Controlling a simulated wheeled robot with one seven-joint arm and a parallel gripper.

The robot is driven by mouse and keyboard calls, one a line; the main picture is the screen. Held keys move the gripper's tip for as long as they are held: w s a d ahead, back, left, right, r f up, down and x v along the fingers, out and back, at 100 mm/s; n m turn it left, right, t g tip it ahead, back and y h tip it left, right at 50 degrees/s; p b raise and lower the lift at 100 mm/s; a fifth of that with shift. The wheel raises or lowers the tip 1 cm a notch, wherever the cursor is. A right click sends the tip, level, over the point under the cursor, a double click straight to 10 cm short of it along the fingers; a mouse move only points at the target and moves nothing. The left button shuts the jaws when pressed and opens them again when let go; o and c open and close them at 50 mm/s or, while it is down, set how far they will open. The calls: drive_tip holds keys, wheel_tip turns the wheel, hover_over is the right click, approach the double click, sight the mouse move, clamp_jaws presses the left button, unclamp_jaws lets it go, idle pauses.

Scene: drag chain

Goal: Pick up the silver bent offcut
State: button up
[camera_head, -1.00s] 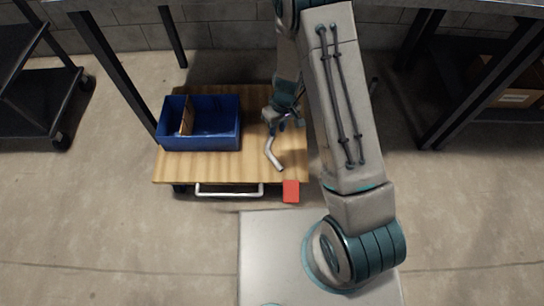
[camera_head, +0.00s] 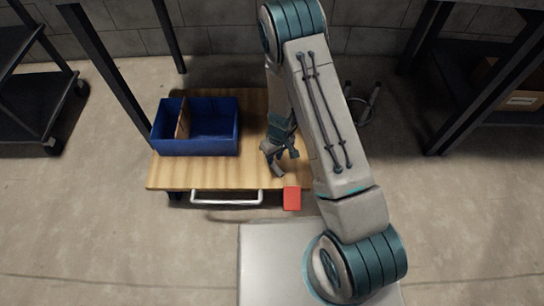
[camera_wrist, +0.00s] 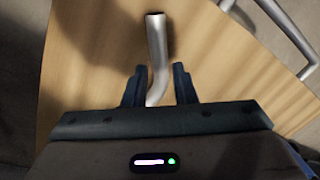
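The silver bent offcut (camera_wrist: 157,50) lies on the wooden top of a low cart (camera_head: 215,176). In the wrist view its straight end points away from my gripper and its bent near part runs down between the fingers. My gripper (camera_wrist: 158,84) is open, with one dark finger on each side of the offcut and a gap to both. In the head view my gripper (camera_head: 278,156) is low over the right part of the cart top. It hides most of the offcut there. The near end of the offcut (camera_head: 279,171) shows just below the fingers.
A blue bin (camera_head: 196,147) with a brown divider stands on the cart's left part. A red block (camera_head: 292,198) is at the cart's front edge, right of a white handle (camera_head: 227,198). Table legs and dark shelves stand left and right. The cart top's front middle is clear.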

sight(274, 164)
wheel_tip(274, 164, down, 3)
drive_tip(key=shift+s+a+f+b, duration=0.1)
drive_tip(key=shift+f+b, duration=0.05)
drive_tip(key=shift+b, duration=0.4)
clamp_jaws()
